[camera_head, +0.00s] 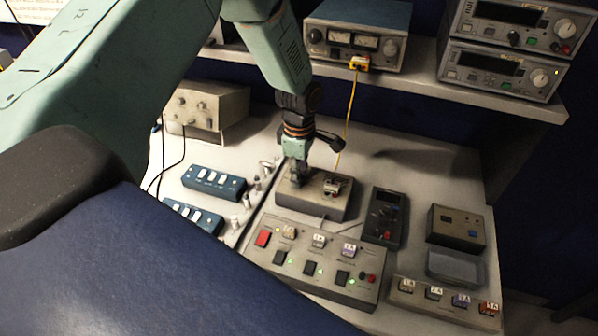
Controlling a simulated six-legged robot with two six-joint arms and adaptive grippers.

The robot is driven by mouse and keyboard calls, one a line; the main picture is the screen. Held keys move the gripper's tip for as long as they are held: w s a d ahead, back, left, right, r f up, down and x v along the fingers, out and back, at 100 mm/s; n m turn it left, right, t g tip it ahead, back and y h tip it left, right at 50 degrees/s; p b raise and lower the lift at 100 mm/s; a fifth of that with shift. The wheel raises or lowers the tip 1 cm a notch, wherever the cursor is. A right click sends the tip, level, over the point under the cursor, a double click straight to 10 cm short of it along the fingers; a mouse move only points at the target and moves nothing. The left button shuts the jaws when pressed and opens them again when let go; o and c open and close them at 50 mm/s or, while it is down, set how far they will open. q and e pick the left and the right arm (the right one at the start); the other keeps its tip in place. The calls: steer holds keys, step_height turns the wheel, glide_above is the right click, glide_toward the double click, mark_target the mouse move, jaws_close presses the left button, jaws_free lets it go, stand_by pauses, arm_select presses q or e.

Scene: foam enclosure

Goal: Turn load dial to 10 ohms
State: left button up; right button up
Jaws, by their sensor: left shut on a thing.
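A grey box (325,208) with a dark top sits on the bench near the middle of the head view. My left gripper (297,176) comes down from above onto the left part of this box's top. It is shut on what seems to be the load dial, which its fingers hide. The dial's markings and pointer cannot be read. A small connector block (334,187) stands on the right part of the same box, with a yellow cable rising from it. My right gripper is not in view.
A sloped panel (318,261) with switches and lit green lamps stands just in front. Blue switch boxes (214,182) are to the left. A black meter (384,217) stands to the right. The shelf (430,84) above holds instruments. A yellow cable (350,112) hangs beside my arm.

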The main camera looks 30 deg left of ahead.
arm_select(q)
jaws_close()
